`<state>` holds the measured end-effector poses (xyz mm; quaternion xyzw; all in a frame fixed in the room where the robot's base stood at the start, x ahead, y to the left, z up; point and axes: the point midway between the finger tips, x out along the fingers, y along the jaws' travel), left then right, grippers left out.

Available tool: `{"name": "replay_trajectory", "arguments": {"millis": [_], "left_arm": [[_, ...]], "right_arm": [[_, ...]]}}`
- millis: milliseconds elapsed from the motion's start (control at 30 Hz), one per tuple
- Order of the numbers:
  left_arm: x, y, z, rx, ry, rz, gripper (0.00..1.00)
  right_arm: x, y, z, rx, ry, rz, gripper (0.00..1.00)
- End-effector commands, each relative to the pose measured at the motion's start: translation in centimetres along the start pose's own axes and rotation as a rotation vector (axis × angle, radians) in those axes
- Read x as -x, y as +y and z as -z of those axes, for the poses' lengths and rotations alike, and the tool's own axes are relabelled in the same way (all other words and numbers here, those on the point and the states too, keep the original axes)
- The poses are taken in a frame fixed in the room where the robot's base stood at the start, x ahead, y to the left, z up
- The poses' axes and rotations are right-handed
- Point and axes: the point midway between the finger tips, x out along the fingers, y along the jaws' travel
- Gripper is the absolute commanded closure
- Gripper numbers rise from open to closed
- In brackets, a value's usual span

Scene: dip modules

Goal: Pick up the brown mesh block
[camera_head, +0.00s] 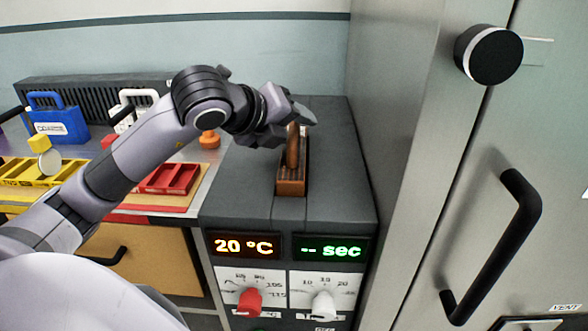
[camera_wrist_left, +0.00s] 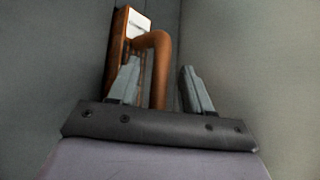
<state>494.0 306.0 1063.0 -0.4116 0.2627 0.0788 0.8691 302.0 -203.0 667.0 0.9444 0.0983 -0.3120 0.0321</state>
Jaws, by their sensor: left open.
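The brown mesh block (camera_head: 291,187) sits in the top of the dark grey unit (camera_head: 345,150), with an upright brown handle (camera_head: 293,148). My left gripper (camera_head: 303,113) is at the top of the handle and hides part of it. In the left wrist view, my left gripper (camera_wrist_left: 161,68) is open, with the curved handle (camera_wrist_left: 159,62) between its two fingers, nearer the left one. The block (camera_wrist_left: 119,45) shows behind the left finger, with a pale patch on top. I cannot tell whether a finger touches the handle. My right gripper is not in view.
A steel cabinet with a black handle (camera_head: 497,245) and a round black knob (camera_head: 489,54) stands close on the right. The unit's front has displays, a red knob (camera_head: 249,302) and a white knob (camera_head: 323,305). Blue (camera_head: 59,125), yellow and red modules lie left.

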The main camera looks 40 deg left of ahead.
Motion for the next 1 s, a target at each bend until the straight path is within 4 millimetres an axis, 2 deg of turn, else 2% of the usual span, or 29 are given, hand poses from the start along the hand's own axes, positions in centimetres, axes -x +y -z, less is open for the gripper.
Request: {"name": "replay_trajectory", "arguments": {"millis": [233,267,400,800,1000], "left_arm": [[-0.36,0.02,0.07,-0.002,0.000,0.001,0.51],[-0.36,0.02,0.07,-0.002,0.000,0.001,0.54],[-0.34,0.03,0.06,-0.001,0.000,0.001,1.00],[-0.23,-0.10,-0.07,-0.001,-0.001,0.002,1.00],[0.36,-0.94,-0.74,-0.001,-0.004,0.004,1.00]], "right_arm": [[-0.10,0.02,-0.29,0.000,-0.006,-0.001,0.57],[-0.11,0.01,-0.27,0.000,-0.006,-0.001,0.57],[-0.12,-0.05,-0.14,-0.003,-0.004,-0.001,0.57],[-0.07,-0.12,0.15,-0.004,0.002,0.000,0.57],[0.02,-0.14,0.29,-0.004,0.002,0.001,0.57]]}}
